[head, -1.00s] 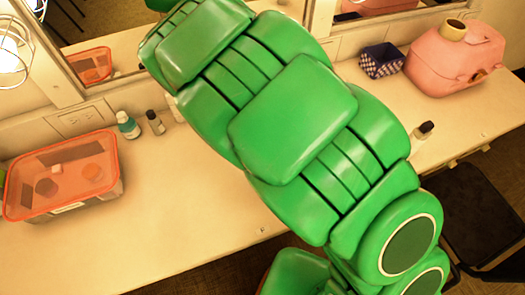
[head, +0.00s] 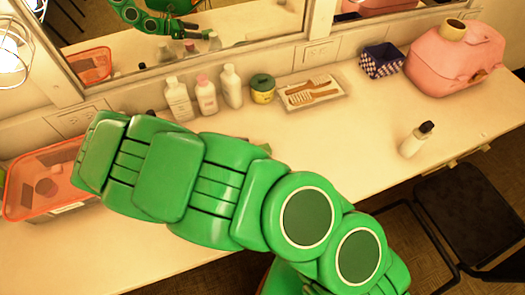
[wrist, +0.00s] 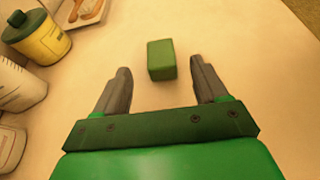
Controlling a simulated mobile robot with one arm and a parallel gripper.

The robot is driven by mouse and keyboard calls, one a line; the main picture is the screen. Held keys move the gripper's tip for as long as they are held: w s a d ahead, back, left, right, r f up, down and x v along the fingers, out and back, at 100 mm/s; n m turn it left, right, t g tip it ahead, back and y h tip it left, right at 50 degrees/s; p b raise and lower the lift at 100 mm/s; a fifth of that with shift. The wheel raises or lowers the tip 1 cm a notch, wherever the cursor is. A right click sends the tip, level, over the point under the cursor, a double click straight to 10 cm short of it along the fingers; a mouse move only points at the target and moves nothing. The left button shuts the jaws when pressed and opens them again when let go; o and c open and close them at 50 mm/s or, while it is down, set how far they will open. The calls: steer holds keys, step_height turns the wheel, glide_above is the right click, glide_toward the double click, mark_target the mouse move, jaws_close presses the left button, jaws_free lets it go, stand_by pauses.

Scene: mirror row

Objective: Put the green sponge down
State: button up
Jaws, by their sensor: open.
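The green sponge (wrist: 161,60) is a small block on the pale counter (wrist: 215,25) in the wrist view. My gripper (wrist: 160,70) is open, with one dark finger on each side of the sponge's line. Clear gaps show between the sponge and both fingers, and it lies around and slightly beyond the fingertips.
A yellow jar with a green lid (head: 262,90), several white bottles (head: 207,96) and a comb tray (head: 312,93) stand along the mirror. A orange-lidded box (head: 45,185) is at left. A bottle (head: 413,142) and pink case (head: 455,60) are right.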

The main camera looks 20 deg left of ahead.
mark_target(264, 149)
steer(key=shift+x, duration=3.5)
steer(key=c, duration=1.1)
steer(key=shift+r, duration=0.1)
steer(key=shift+r, duration=4.95)
